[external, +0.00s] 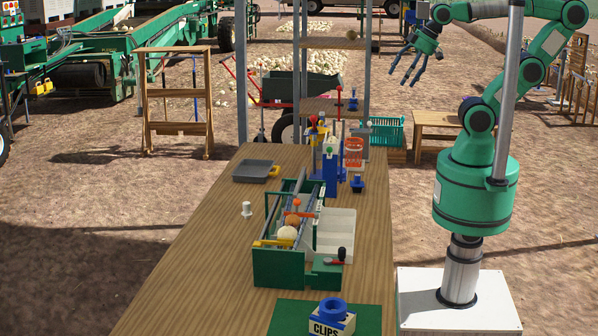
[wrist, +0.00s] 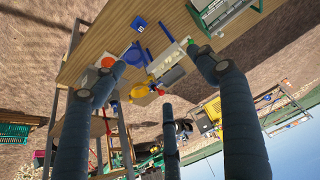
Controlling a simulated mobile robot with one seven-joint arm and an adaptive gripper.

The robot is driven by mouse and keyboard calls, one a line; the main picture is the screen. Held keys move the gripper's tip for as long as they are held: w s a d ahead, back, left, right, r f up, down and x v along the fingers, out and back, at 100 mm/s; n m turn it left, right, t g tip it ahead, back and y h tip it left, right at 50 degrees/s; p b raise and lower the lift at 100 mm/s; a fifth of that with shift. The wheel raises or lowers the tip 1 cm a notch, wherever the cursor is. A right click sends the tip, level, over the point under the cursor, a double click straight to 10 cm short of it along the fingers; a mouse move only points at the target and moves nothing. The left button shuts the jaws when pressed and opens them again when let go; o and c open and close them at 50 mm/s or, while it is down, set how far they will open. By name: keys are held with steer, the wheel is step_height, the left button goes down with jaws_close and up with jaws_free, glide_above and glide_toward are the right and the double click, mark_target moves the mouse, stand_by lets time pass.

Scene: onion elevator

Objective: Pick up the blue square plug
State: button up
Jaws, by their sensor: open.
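A small blue piece with a squarish base (external: 357,183) stands on the wooden table, right of the tall blue-and-white stand. It seems to be the blue square plug; in the wrist view a blue square (wrist: 139,24) lies on the tabletop, seen from above. Another small blue piece (external: 353,101) sits farther back on a shelf, too small to tell its shape. My gripper (external: 406,68) is open and empty, high above the ground, right of and beyond the table. Its three dark fingers (wrist: 158,75) are spread in the wrist view, with nothing between them touching.
The table's left side is mostly clear.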

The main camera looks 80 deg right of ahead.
steer(key=c, duration=0.8)
steer(key=shift+o, duration=0.2)
steer(key=shift+w, duration=0.1)
steer(key=w+d+f+m+g+b, duration=0.1)
steer(key=w+d+f+g, duration=0.1)
steer(key=w+f, duration=0.3)
steer(key=w+d+f+m+g+b, duration=0.1)
steer(key=w+f, duration=0.4)
steer(key=f, duration=0.9)
steer(key=w+d+f+g+b, duration=0.1)
steer(key=w+f, duration=0.4)
steer(key=f, duration=0.5)
steer(key=shift+w+d+f+m+g, duration=0.25)
steer(key=shift+w+d+m+g, duration=0.15)
steer(key=shift+d+g, duration=0.45)
steer(key=shift+f, duration=0.15)
